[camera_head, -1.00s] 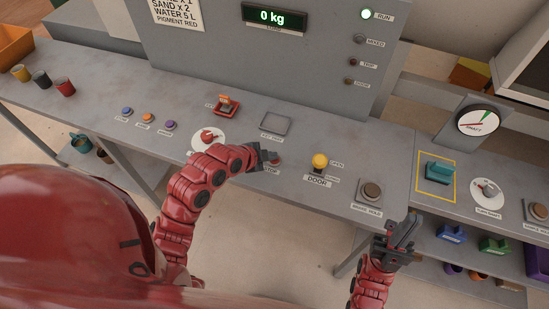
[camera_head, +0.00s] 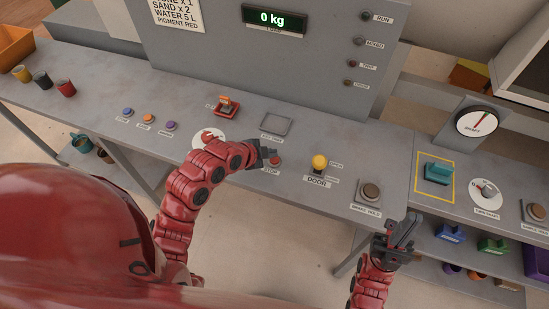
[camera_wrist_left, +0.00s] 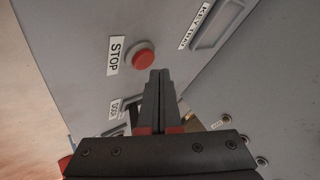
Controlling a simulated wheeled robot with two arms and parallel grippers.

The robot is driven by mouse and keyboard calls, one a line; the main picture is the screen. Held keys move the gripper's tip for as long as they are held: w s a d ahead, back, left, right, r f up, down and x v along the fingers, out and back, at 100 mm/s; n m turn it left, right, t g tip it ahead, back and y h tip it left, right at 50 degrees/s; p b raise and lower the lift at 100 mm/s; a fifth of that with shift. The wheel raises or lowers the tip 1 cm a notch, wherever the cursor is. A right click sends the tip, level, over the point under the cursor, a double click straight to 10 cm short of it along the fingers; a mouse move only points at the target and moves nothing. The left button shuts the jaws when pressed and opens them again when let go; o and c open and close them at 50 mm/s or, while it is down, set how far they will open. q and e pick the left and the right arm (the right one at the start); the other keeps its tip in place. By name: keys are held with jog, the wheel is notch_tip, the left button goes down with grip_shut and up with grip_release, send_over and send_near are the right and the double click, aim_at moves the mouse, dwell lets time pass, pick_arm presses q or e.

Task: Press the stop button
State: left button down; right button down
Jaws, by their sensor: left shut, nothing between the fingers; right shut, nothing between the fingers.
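The red stop button (camera_head: 276,160) sits on the grey console top beside its STOP label. In the left wrist view the round red stop button (camera_wrist_left: 143,58) shows whole, just beyond my fingertips and a little left of them. My left gripper (camera_head: 271,154) is shut and empty, close beside the button in the head view. Its closed fingers (camera_wrist_left: 158,74) show no visible contact with the button in the wrist view. My right gripper (camera_head: 409,232) is shut and empty at the console's front edge, lower right.
A yellow-knobbed door lever (camera_head: 319,162) stands right of the stop button. The key tray (camera_head: 275,124) lies behind it and a red-knobbed dial (camera_head: 208,136) is to the left. The RUN lamp (camera_head: 365,17) is dark. The display (camera_head: 274,17) reads 0 kg.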

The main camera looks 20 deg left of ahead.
aim_at(271, 160)
pick_arm(q)
jog(key=shift+r+p, duration=1.2)
jog(key=shift+r, duration=1.3)
jog(key=shift+w, duration=0.1)
